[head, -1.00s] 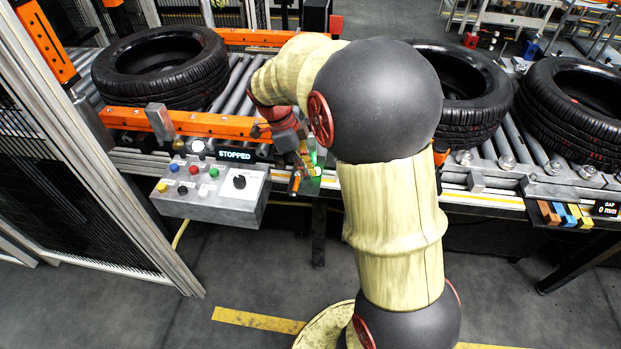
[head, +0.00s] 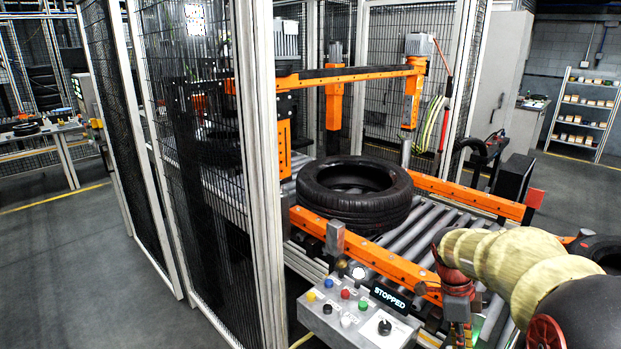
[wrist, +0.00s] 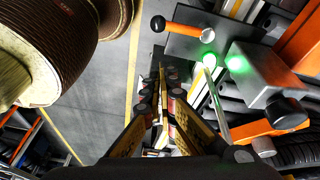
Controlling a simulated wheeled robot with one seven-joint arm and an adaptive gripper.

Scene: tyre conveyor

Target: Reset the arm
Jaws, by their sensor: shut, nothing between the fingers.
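My arm reaches in from the lower right of the head view, and my gripper is mostly hidden or cut off near the bottom edge. In the wrist view my gripper (wrist: 163,78) is shut and empty, with its two dark and yellow fingers drawn together. It is close beside a grey fixture (wrist: 205,50) with an orange-handled lever (wrist: 185,27) and glowing green lights. The fingers appear apart from the fixture.
A black tyre (head: 355,195) lies on the roller conveyor (head: 440,222) between orange rails. A control box (head: 350,320) with coloured buttons and a STOPPED display (head: 390,297) stands in front. Mesh guarding (head: 200,130) rises at left. Grey floor (head: 80,270) is open further left.

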